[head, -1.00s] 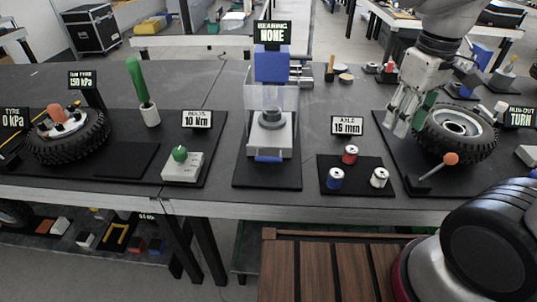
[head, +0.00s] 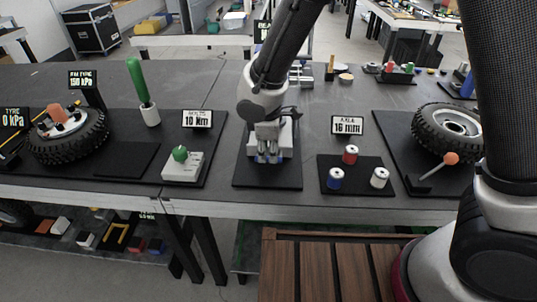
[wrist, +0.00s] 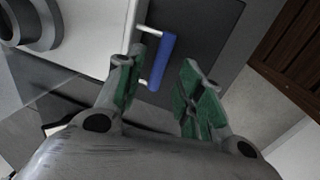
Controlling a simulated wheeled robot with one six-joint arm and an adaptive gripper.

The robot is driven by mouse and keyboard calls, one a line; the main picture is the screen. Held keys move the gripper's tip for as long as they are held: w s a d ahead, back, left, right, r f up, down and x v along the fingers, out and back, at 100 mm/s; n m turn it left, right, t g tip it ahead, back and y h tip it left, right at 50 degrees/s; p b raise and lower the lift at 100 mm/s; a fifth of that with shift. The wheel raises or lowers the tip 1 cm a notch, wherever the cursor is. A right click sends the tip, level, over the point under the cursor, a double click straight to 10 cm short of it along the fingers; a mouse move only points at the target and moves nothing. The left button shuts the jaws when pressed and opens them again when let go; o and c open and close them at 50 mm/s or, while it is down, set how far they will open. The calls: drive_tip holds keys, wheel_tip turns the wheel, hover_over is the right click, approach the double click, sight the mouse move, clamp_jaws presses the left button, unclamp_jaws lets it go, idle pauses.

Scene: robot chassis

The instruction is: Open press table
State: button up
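The press stands on a black mat (head: 285,177) in the middle of the bench. In the head view my arm hides most of it, and only part of its pale base (head: 289,138) shows. In the wrist view the white press table (wrist: 85,30) carries a blue bar handle (wrist: 160,62) on two pale posts, with a grey round part at its upper left. My gripper (head: 268,158) is over the press front, pointing down. In the wrist view its green-padded fingers (wrist: 158,88) are spread, with the handle just ahead of the gap, nearer the left finger. Contact cannot be told.
A pale box with a green knob (head: 181,163) stands left of the press. A mat with several small cans (head: 350,155) lies to the right. A wheel (head: 447,128) and an orange-knobbed lever (head: 450,158) are further right. A tyre (head: 68,140) is far left.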

drive_tip(key=shift+w+f, duration=0.15)
drive_tip(key=shift+f, duration=0.6)
drive_tip(key=shift+w+f, duration=0.15)
drive_tip(key=shift+f, duration=0.55)
clamp_jaws()
drive_tip(key=shift+s, duration=0.1)
